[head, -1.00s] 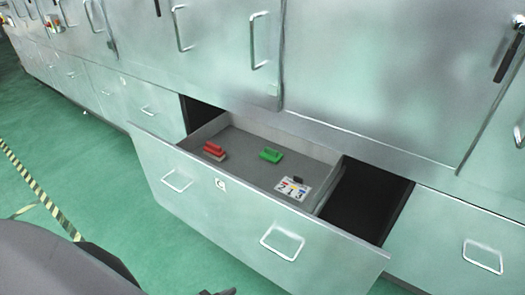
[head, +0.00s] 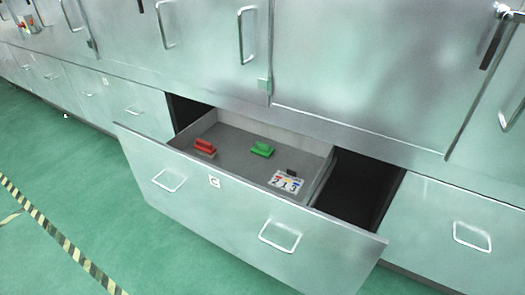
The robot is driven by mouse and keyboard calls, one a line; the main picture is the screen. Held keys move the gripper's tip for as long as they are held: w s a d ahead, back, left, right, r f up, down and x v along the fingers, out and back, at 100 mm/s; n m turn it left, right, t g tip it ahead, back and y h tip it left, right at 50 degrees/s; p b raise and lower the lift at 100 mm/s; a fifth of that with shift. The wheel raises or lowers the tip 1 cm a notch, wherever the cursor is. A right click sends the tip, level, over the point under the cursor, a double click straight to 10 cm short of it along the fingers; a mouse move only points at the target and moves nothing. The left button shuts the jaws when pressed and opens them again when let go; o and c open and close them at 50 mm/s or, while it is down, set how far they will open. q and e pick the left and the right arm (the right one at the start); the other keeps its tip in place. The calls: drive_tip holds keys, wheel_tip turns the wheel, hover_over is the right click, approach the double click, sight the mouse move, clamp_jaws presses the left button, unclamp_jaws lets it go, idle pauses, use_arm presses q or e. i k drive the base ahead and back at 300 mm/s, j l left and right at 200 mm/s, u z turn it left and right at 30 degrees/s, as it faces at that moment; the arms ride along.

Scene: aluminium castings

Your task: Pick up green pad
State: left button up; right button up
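The green pad (head: 262,149) lies on the grey floor of an open drawer (head: 228,166), near its back middle. It is a small green block with a raised top part. Nothing covers it. Neither of my grippers shows in the head view now.
A red pad (head: 204,147) with a grey base lies left of the green one. A white card with coloured digits (head: 287,181) and a small dark object (head: 292,172) lie to the right. The drawer's tall metal front (head: 225,205) stands towards me. Closed cabinet doors rise behind. Green floor is free at left.

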sight(264, 150)
drive_tip(key=i+j+z, duration=0.25)
drive_tip(key=j+z, duration=0.2)
drive_tip(key=j, duration=0.3)
drive_tip(key=j+z, duration=0.25)
drive_tip(key=j, duration=0.15)
